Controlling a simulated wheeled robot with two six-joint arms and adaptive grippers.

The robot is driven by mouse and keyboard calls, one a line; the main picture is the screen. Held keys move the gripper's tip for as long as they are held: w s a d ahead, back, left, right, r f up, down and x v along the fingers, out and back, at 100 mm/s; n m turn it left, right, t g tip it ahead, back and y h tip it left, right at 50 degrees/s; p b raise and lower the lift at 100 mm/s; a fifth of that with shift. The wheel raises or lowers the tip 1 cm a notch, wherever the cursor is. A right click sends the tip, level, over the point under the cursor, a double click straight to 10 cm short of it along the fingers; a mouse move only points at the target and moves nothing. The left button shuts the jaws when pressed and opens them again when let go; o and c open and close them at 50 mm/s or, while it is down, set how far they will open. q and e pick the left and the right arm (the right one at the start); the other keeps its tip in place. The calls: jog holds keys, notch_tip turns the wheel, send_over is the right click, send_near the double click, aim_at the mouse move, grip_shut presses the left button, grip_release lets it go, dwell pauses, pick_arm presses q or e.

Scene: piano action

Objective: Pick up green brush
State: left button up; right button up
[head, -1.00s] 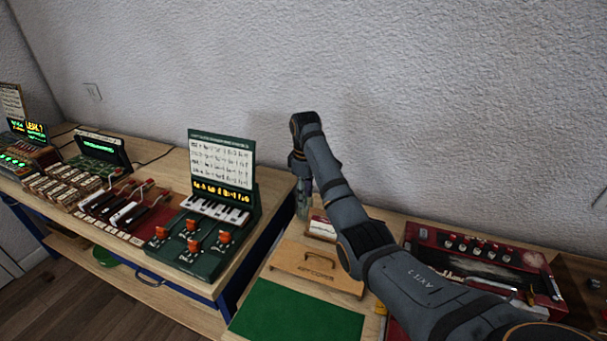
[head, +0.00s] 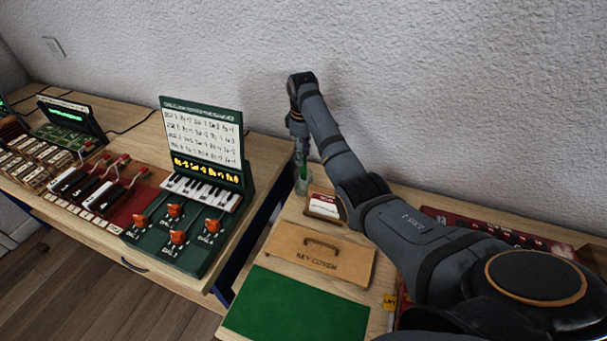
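The green brush (head: 303,170) stands in a small clear jar (head: 303,185) at the back left of the near table, against the wall side. Only a thin green part of it shows. My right gripper (head: 301,152) points down right above the jar, at the brush's upper end. Its fingers are small and partly hidden, so I cannot tell whether they are open or shut on the brush. My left gripper is not in view.
A wooden key cover (head: 318,258) and a green mat (head: 297,306) lie in front of the jar. A small red and white box (head: 323,207) is beside it. A green console with a small keyboard (head: 190,215) stands on the left table.

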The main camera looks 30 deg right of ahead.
aim_at(304, 174)
jog(key=shift+s+f, duration=0.15)
jog(key=shift+f, duration=0.15)
notch_tip(304, 174, down, 4)
jog(key=shift+s+r+p, duration=0.1)
jog(key=shift+s+p, duration=0.05)
jog(key=shift+p, duration=0.3)
jog(key=shift+f, duration=0.3)
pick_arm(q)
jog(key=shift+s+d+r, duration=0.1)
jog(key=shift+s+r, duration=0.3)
pick_arm(e)
grip_shut()
